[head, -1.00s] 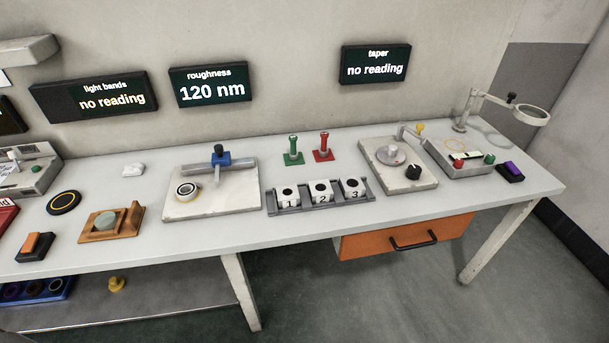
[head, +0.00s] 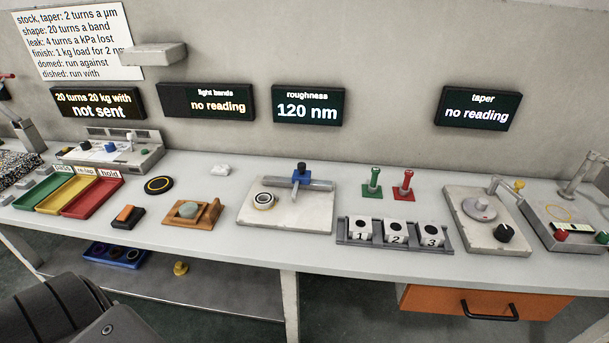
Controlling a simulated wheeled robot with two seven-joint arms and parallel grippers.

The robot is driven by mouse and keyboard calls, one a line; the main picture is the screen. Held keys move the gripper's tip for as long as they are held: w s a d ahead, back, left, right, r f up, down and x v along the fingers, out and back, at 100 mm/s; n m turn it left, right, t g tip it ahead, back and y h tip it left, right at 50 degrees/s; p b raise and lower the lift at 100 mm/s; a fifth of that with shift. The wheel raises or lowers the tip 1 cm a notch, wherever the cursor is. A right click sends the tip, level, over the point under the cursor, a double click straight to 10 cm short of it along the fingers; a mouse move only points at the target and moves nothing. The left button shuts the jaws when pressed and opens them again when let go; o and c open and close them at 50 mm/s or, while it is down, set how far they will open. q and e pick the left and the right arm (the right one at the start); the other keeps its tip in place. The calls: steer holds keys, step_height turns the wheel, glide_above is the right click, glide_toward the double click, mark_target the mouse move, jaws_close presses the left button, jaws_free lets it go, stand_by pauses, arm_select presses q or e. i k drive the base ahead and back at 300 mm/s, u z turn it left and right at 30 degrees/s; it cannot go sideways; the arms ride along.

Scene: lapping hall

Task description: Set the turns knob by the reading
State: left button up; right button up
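A grey console (head: 140,158) at the back left carries a blue knob (head: 85,146) and other small controls. I cannot read which of them is the turns knob. The screen above it (head: 98,103) says "20 turns 20 kg with" and "not sent". The roughness screen (head: 307,106) reads 120 nm. The light bands screen (head: 206,102) and the taper screen (head: 477,108) say "no reading". A wall chart (head: 75,40) gives turns for stock, taper, shape and leak, and load for finish. Neither gripper is in view.
Green, yellow and red trays (head: 92,197) stand before the console. A stone plate (head: 290,215) with a ring, a numbered rack (head: 394,242) and a plate with a black knob (head: 505,233) stand further right. A dark part, probably mine, fills the lower left corner.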

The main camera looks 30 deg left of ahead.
mark_target(85, 146)
steer(key=u, duration=2.3)
